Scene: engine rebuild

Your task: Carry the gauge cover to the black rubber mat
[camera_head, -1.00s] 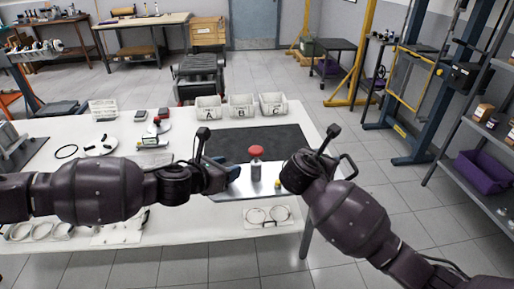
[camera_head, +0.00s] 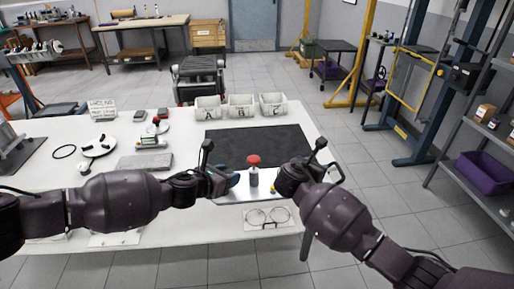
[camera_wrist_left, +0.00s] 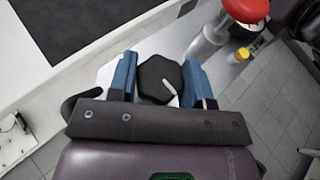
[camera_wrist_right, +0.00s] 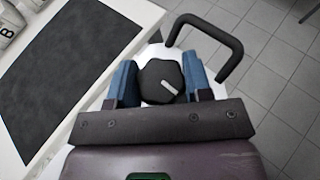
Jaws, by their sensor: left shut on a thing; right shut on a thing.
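A pale metal plate (camera_head: 232,201), which I take to be the gauge cover, spans between my two grippers. A red-capped grey cylinder (camera_head: 253,177) stands upright on it beside a small yellow part, which shows in the left wrist view (camera_wrist_left: 243,53). My left gripper (camera_head: 222,180) is shut on a black knob (camera_wrist_left: 158,78) at the plate's left end. My right gripper (camera_head: 290,180) is shut on a similar black knob (camera_wrist_right: 160,80) at its right end. The black rubber mat (camera_head: 260,146) lies flat just beyond the plate. Whether the plate touches the table is unclear.
Bins A (camera_head: 208,106), B (camera_head: 241,105) and C (camera_head: 273,104) stand behind the mat. Round clear-looking parts (camera_head: 267,217) lie near the table's front edge. Small tools and a grey block (camera_head: 146,162) lie left. The mat is bare.

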